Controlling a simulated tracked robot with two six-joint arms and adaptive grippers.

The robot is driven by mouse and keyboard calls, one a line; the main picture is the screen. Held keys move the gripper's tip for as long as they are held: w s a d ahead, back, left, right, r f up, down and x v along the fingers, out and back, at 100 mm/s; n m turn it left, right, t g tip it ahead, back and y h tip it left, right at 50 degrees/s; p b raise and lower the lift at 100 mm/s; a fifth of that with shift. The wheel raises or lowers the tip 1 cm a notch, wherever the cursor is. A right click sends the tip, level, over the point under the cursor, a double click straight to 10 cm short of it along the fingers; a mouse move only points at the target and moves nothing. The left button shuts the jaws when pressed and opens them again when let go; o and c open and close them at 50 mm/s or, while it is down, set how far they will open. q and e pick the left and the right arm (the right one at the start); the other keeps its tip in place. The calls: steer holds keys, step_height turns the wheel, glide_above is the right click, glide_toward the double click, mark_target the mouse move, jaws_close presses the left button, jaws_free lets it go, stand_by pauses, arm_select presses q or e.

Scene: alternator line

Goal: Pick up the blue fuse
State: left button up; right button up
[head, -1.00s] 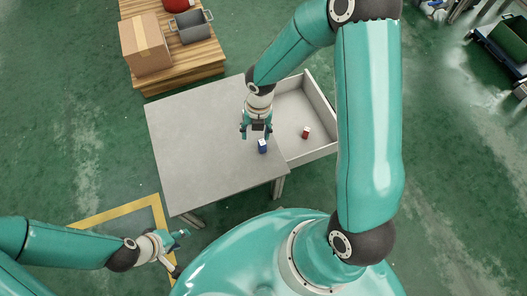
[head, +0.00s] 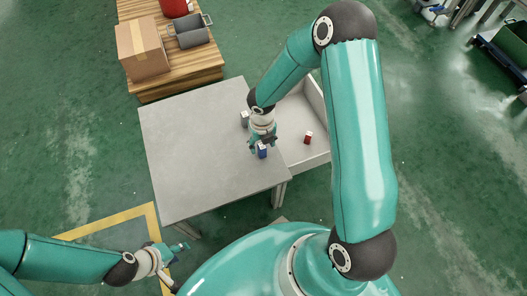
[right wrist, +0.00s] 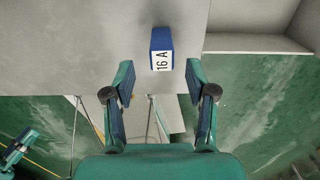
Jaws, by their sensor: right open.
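The blue fuse (head: 262,152) stands on the grey table (head: 200,160) near its right edge. In the right wrist view the blue fuse (right wrist: 161,40) shows a white label reading "16 A". It lies just beyond my right gripper's fingertips, centred between them. My right gripper (right wrist: 160,84) is open and empty, with a finger to either side of the line to the fuse. In the head view my right gripper (head: 263,144) is at the fuse and partly overlaps it. My left gripper (head: 178,264) has its fingers apart, empty, off the table at the lower left.
A red fuse (head: 308,138) lies in the open white drawer (head: 318,100) right of the table. A small grey item (head: 244,118) shows beside my right wrist. A cardboard box (head: 143,50) and a grey container (head: 193,37) stand on a wooden pallet behind. The table's left side is clear.

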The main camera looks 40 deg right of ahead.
mark_target(262, 146)
steer(key=f, duration=0.1)
steer(key=f+b, duration=0.1)
steer(key=f, duration=0.1)
steer(key=f+b, duration=0.1)
steer(key=f, duration=0.1)
steer(key=shift+w+d+f, duration=0.15)
steer(key=shift+w+d, duration=0.05)
steer(key=shift+w, duration=0.1)
jaws_close()
